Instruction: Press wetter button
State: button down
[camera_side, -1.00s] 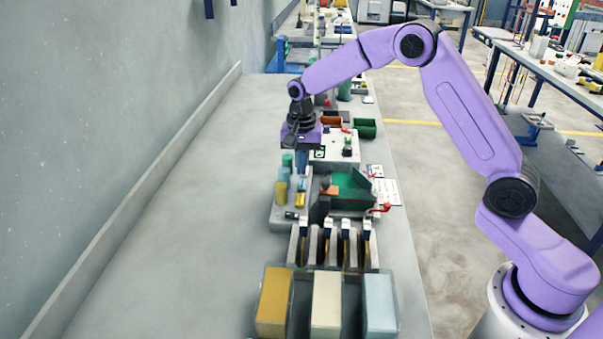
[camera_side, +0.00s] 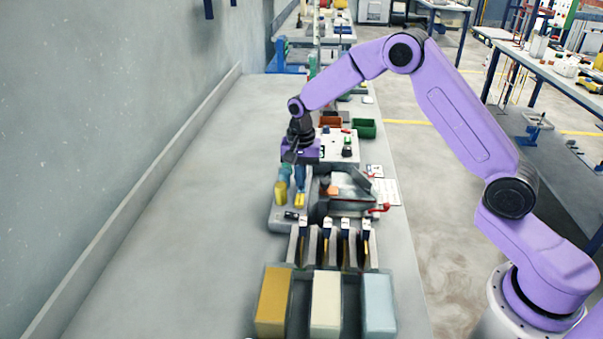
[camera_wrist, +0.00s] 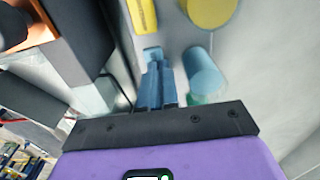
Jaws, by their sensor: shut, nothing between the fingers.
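My gripper (camera_side: 300,186) points down over the small station with coloured cylinders; its blue fingers are shut and empty in the wrist view (camera_wrist: 156,66). A light blue block (camera_wrist: 151,53) shows right at the fingertips; I cannot tell whether they touch it. A yellow block (camera_wrist: 143,15) lies beyond it and also shows in the side view (camera_side: 299,201). Beside these stand a blue cylinder (camera_wrist: 205,74) and a yellow cylinder (camera_wrist: 208,9). A green cylinder (camera_wrist: 202,99) is mostly hidden behind my gripper. No label shows which part is the wetter button.
A grey fixture (camera_side: 352,207) with a red-tipped lever (camera_side: 380,208) stands close on the right. A slotted rack (camera_side: 333,247) and yellow, cream and light blue blocks (camera_side: 326,304) are nearer. Red and green bins (camera_side: 364,128) are behind. The bench's left side is clear.

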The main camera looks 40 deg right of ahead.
jog(key=shift+s+f, duration=0.2)
jog(key=shift+f, duration=0.35)
notch_tip(320, 180, up, 15)
jog(key=shift+w, duration=0.25)
jog(key=shift+f, duration=0.1)
dwell(0.4)
jog(key=s+a+r+n, duration=0.1)
jog(key=s+a+n, duration=0.3)
jog(key=s, duration=0.6)
jog(key=s+a+r+n, duration=0.1)
jog(key=s+a+n, duration=0.1)
jog(key=s+n, duration=0.65)
jog(key=s+d+f+n, duration=0.1)
jog(key=s+d+n, duration=0.2)
jog(key=s, duration=0.7)
jog(key=s+d+f+n, duration=0.2)
jog(key=s+n, duration=0.4)
jog(key=s, duration=0.5)
jog(key=shift+d+f, duration=0.3)
jog(key=shift+d, duration=0.55)
